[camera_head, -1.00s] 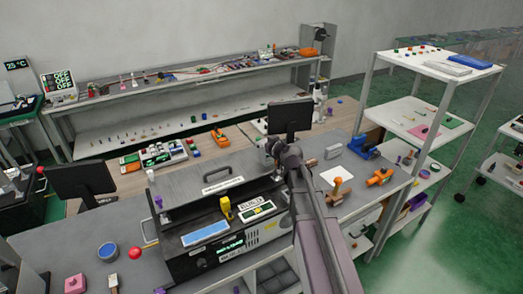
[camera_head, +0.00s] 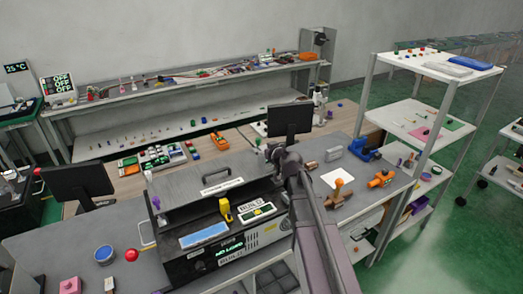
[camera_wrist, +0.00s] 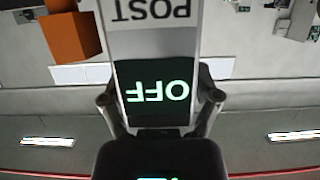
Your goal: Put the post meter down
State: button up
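The post meter (camera_wrist: 155,92) fills the middle of the wrist view. It has a pale face with "POST" and a dark screen with a lit "OFF", both upside down. My gripper (camera_wrist: 158,105) has a dark finger on each side of the screen and appears shut on the meter. In the head view, my gripper (camera_head: 275,153) is above the grey bench, at the right end of the machine's lid. The meter cannot be made out there. Whether it touches any surface cannot be told.
An orange fixture (camera_head: 381,178) and a blue vise (camera_head: 362,148) are on the right of the bench. A black monitor (camera_head: 289,120) stands behind my gripper.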

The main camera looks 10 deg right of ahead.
jog(key=shift+r, duration=0.15)
dwell(0.4)
jog(key=shift+s+r, duration=0.1)
jog(key=shift+s, duration=0.05)
jog(key=p+v, duration=0.3)
jog(key=v, duration=0.8)
jog(key=shift+s+p, duration=0.3)
jog(key=shift+p, duration=0.1)
jog(key=shift+d, duration=0.15)
jog(key=s+a+f+g, duration=0.7)
jog(key=f, duration=0.1)
jog(key=s+d+f+m+g+h, duration=0.1)
jog(key=s+f+g+h, duration=0.1)
jog(key=s, duration=0.3)
jog(key=s+d+f+m+g+h, duration=0.1)
jog(key=s+f+m+g+h, duration=0.1)
jog(key=s, duration=0.4)
jog(key=f+g, duration=0.1)
jog(key=g, duration=0.1)
jog(key=shift+d+m+g+h, duration=0.2)
jog(key=shift+m+g+h, duration=0.1)
jog(key=shift+g, duration=0.1)
